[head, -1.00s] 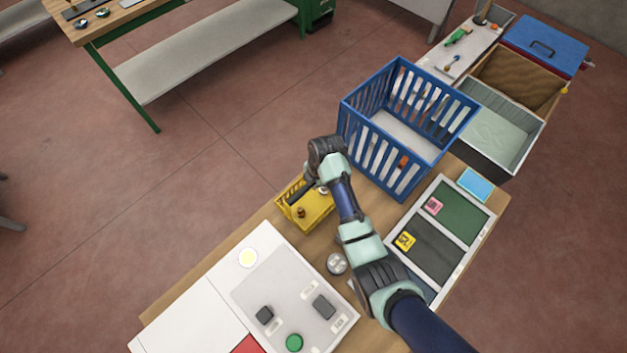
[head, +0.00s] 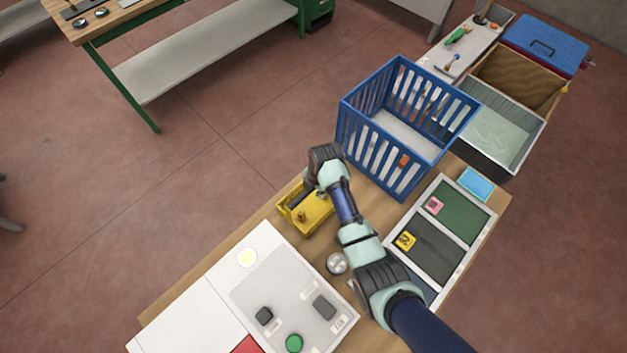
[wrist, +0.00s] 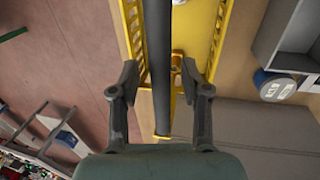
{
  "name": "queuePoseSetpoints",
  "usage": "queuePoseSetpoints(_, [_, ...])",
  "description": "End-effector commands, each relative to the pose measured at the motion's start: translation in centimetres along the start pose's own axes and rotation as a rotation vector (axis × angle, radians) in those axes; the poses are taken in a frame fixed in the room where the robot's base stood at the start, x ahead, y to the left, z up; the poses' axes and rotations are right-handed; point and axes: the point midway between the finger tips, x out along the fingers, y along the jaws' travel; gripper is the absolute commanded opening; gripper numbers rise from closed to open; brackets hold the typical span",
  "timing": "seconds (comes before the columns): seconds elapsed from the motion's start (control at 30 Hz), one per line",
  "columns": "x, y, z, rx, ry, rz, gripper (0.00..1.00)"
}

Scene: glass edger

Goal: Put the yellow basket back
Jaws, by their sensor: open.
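The yellow basket (head: 312,218) stands on the wooden table, just left of the blue slatted crate, in the head view. A small brownish object shows inside it. In the wrist view the yellow basket (wrist: 222,40) lies beyond and below my fingers, with a dark bar, likely its handle, running between them. My gripper (wrist: 158,82) is open, one finger on each side of that bar, and neither finger visibly closes on it. In the head view my wrist hides the basket's far right part and the fingertips are mostly hidden.
The blue crate (head: 400,178) stands close to the right of my wrist. A tray with green and dark panels (head: 462,212) lies at the right. A round metal piece (head: 337,264) sits near my forearm. A control panel (head: 285,290) with buttons lies at the front left.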

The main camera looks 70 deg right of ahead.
Motion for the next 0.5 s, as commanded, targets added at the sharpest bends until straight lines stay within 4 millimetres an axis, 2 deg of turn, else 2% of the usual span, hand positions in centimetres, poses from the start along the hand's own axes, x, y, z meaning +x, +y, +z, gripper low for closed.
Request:
queuePoseSetpoints(0.17, [-1.9,0.2,0.0,0.0,-0.001,0.003,0.46])
queuePoseSetpoints(0.5, [-10.0,0.2,0.1,0.001,-0.002,0.004,0.46])
